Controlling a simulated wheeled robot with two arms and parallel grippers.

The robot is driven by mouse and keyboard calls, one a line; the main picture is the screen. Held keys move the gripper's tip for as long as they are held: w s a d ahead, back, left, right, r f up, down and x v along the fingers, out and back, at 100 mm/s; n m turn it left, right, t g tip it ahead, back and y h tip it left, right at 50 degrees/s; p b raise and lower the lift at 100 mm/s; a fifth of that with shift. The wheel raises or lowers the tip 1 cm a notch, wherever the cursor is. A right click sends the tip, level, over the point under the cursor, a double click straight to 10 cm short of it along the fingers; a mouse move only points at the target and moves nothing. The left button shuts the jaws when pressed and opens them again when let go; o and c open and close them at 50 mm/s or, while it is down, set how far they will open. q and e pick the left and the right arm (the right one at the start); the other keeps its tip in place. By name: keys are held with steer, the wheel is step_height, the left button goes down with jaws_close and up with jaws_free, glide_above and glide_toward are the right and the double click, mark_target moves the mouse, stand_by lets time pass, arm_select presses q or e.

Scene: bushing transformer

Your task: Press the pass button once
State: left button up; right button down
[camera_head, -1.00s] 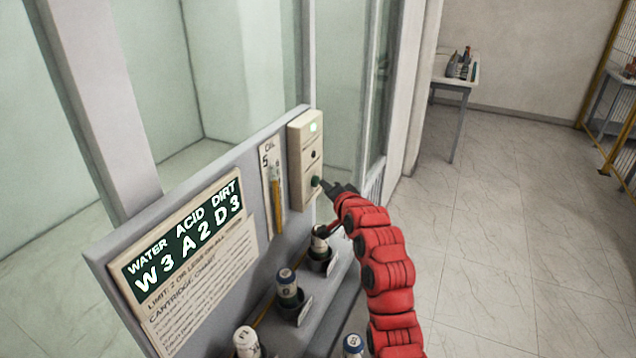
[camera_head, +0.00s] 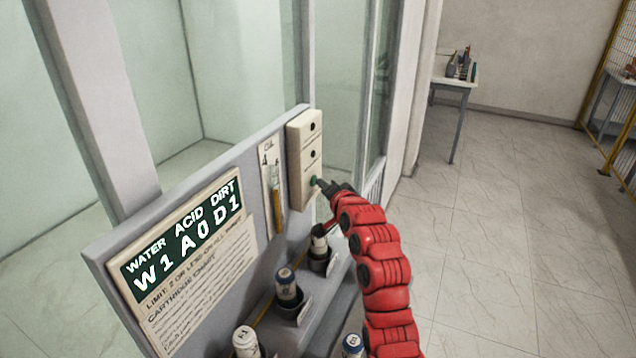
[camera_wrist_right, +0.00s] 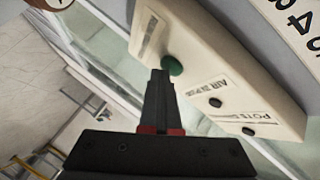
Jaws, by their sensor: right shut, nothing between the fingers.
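A cream button box (camera_head: 304,165) is mounted on the grey panel, and it also shows in the wrist view (camera_wrist_right: 215,70). Its green button (camera_head: 314,181) is at the lower end; in the wrist view the green button (camera_wrist_right: 174,66) sticks out beside dark holes. My right gripper (camera_head: 322,184) is shut and empty, with its tips at the green button. In the wrist view the tips (camera_wrist_right: 160,74) meet or nearly meet the button's edge; I cannot tell whether it is pushed in. A sign (camera_head: 185,245) reads W1 A0 D1. My left gripper is out of view.
A gauge card (camera_head: 271,190) reading 4 hangs left of the box. Cartridges (camera_head: 288,285) stand in holders on the ledge below. A glass booth lies behind the panel. A table (camera_head: 456,84) stands at the back right. The floor on the right is clear.

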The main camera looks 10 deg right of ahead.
steer(key=shift+s+d, duration=0.15)
steer(key=shift+d, duration=0.05)
steer(key=shift+b, duration=0.3)
steer(key=s+d+b, duration=0.1)
steer(key=s+d, duration=0.2)
steer(key=d, duration=0.2)
steer(key=shift+s+b, duration=0.2)
steer(key=shift+b, duration=0.2)
stand_by(0.5)
